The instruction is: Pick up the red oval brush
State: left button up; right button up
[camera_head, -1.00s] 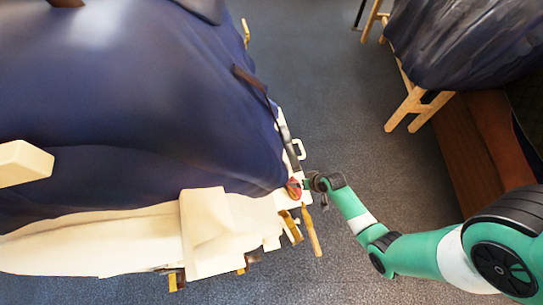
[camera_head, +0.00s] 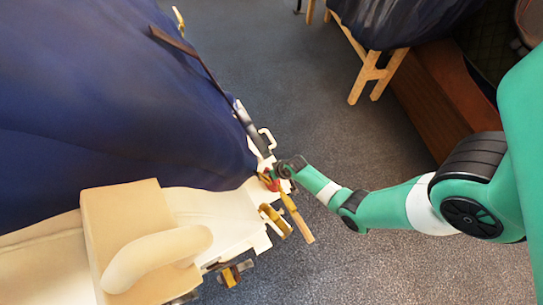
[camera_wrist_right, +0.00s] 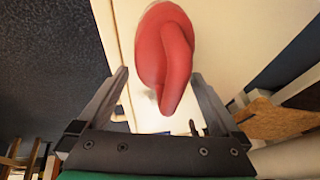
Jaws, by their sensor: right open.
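The red oval brush (camera_wrist_right: 165,48) shows large in the right wrist view, just ahead of my right gripper (camera_wrist_right: 161,78). The gripper is open, with one finger on each side of the brush's lower, narrow end. I cannot tell whether either finger touches it. In the head view the brush is a small red patch (camera_head: 268,181) at the corner of the pale bench, and my right gripper (camera_head: 278,173) is right beside it, partly covering it. My left gripper is not in view.
A wooden-handled tool (camera_head: 297,218) sticks out from the bench corner near the gripper. A dark blue cover (camera_head: 120,110) drapes over the bench. A pale block with a rounded arm (camera_head: 125,220) stands at the front left.

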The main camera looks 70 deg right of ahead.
jog(key=shift+w+f, duration=0.2)
jog(key=shift+f, duration=0.25)
jog(key=shift+r, duration=0.1)
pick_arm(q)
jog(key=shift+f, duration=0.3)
pick_arm(e)
jog(key=c, duration=1.4)
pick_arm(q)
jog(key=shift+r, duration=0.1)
pick_arm(e)
jog(key=shift+o, duration=0.2)
jog(key=shift+r, duration=0.1)
jog(key=shift+r+p, duration=0.3)
jog(key=shift+p, duration=0.1)
jog(key=p+v, duration=0.2)
jog(key=w+p+v, duration=0.1)
jog(key=v, duration=0.1)
jog(key=shift+s+r+p, duration=0.1)
jog(key=shift+r+p, duration=0.25)
jog(key=shift+p, duration=0.05)
pick_arm(q)
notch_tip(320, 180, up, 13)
jog(key=p, duration=0.8)
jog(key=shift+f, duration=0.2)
pick_arm(e)
jog(key=s+a+r, duration=0.6)
jog(key=s+r, duration=0.2)
jog(key=s, duration=0.3)
jog(key=shift+a, duration=0.3)
